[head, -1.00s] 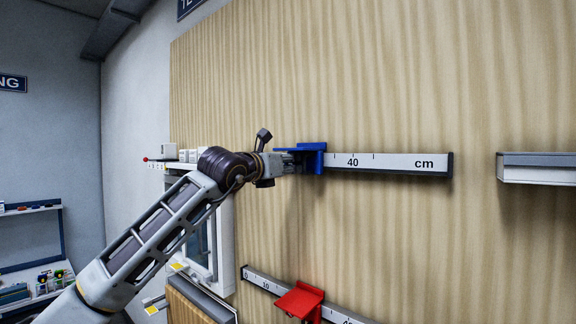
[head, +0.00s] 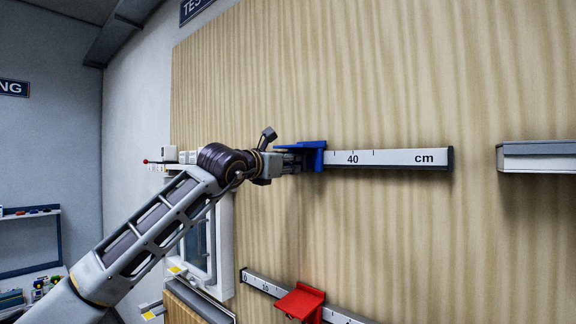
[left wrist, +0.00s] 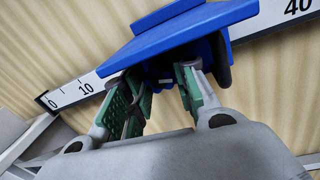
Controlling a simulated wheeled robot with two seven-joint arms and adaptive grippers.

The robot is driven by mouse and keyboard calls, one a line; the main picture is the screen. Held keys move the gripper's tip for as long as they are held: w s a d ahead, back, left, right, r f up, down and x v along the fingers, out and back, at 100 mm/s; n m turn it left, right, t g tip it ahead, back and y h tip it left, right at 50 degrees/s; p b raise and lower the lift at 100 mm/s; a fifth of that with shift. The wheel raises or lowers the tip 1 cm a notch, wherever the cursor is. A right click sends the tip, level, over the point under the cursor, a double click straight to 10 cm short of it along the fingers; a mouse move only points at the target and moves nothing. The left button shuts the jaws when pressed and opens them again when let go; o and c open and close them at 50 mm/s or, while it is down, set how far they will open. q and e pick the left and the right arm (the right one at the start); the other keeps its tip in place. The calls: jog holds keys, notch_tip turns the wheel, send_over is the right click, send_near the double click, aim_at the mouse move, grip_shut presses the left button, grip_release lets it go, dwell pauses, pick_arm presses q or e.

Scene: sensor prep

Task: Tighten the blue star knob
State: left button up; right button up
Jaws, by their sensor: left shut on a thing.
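A blue slider (head: 315,152) sits on the upper white scale rail (head: 395,158), just left of the 40 mark. Its broad flat plate (left wrist: 185,32) fills the top of the left wrist view. My left gripper (head: 297,161) is at the slider's near side, under the plate. In the left wrist view its green-padded fingers (left wrist: 160,86) reach up on both sides of the blue star knob (left wrist: 163,74) and are shut on it. The knob is mostly hidden by the fingers and the plate's shadow. My right gripper is not in view.
A lower scale rail (head: 262,284) carries a red slider (head: 301,300) below my arm. A grey-white shelf (head: 540,157) juts from the wooden wall (head: 420,70) at the right. A white-framed window box (head: 222,250) is behind my forearm.

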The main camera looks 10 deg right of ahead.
pick_arm(q)
jog(key=o, duration=0.8)
jog(key=shift+a, duration=0.1)
jog(key=v, duration=1.2)
dwell(0.5)
